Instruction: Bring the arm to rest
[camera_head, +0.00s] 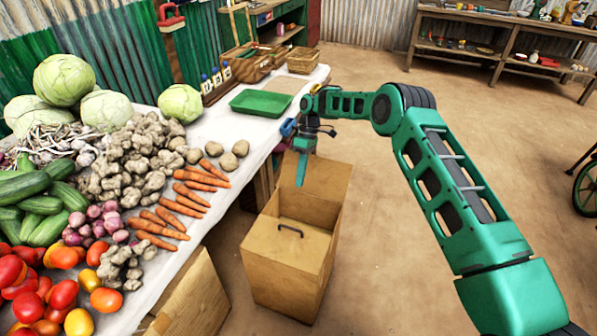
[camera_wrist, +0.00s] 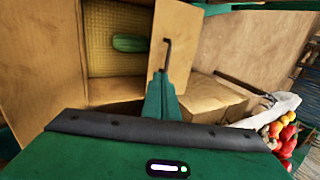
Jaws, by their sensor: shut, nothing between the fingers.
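My gripper (camera_head: 300,178) hangs at the end of my green arm, pointing down over the far part of an open wooden box (camera_head: 285,270). Its fingers are together and empty; they also show in the wrist view (camera_wrist: 161,85). The box stands on the floor beside the stall table. Its lid (camera_head: 283,243) with a dark handle covers the near part of the top, leaving the far part open. In the wrist view, a green cucumber-like vegetable (camera_wrist: 130,43) lies on a yellow textured surface inside the box. The fingers appear close to the lid's handle there; the gap is unclear.
The white-topped table (camera_head: 232,140) on the left bears cabbages, carrots (camera_head: 200,180), potatoes, tomatoes and other vegetables. A green tray (camera_head: 261,103) and a wicker basket (camera_head: 303,61) are farther back. A workbench (camera_head: 505,40) stands at the back right.

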